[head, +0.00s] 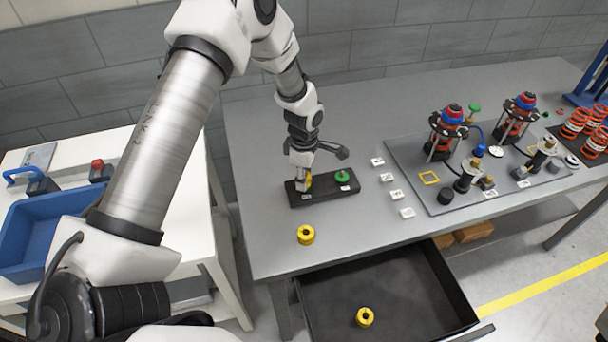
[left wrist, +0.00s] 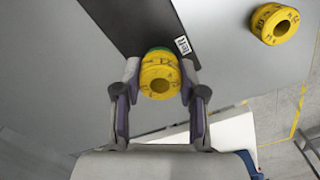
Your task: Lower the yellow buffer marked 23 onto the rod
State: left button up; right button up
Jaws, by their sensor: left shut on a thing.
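My left gripper (head: 303,178) is shut on a yellow buffer (head: 309,181), over the left part of a black base (head: 322,196). In the left wrist view the yellow buffer (left wrist: 160,75) sits between the fingertips (left wrist: 160,88), its round hole facing the camera. It bears dark figures, too small to read surely. The rod is hidden, so I cannot tell whether the buffer is around it. A green piece (head: 342,177) stands on the base's right part. A bit of green shows behind the buffer in the wrist view. My right gripper is not in view.
Another yellow buffer (head: 306,235) lies on the table in front of the base. One more (head: 365,317) lies in the open drawer (head: 410,290). Small white labels (head: 395,195) and a grey fixture plate (head: 425,192) are to the right. A blue bin (head: 30,235) is at left.

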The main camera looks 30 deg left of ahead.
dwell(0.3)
pick_arm(q)
jog(key=shift+p, duration=0.3)
jog(key=shift+f, duration=0.15)
dwell(0.5)
jog(key=o, duration=1.2)
jog(key=shift+c, duration=0.2)
